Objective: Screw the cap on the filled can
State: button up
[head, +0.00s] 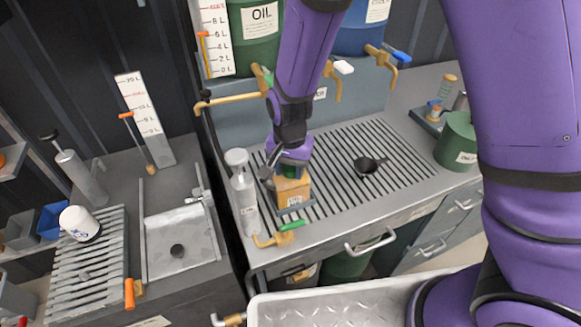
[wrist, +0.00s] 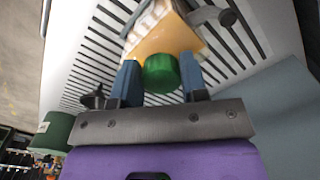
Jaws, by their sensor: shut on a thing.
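My gripper (wrist: 160,88) reaches down over the orange-tan can (head: 293,188), which stands on the slatted grate near the counter's front left. In the wrist view the gripper's two blue fingers are shut on a green cap (wrist: 160,73). The can (wrist: 163,38) lies right beyond the cap, and the cap overlaps its top face. I cannot tell whether the cap is seated on the opening or threaded. In the head view the gripper mostly hides the cap; a bit of green (head: 292,171) shows under it.
A grey bottle (head: 243,198) stands close to the can's left. A black funnel (head: 366,166) lies on the grate (head: 400,150) to the right. A green container (head: 457,142) stands at the right end. A brass tap with a green handle (head: 279,236) is at the front edge.

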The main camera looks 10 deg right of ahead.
jog(key=m, duration=0.3)
jog(key=shift+a, duration=0.1)
jog(key=shift+m, duration=0.8)
jog(key=shift+w+m, duration=0.1)
jog(key=shift+m, duration=0.3)
jog(key=shift+m, duration=1)
jog(key=o, duration=1.4)
jog(key=shift+c, duration=0.2)
jog(key=shift+r, duration=1.5)
jog(key=shift+r, duration=2.5)
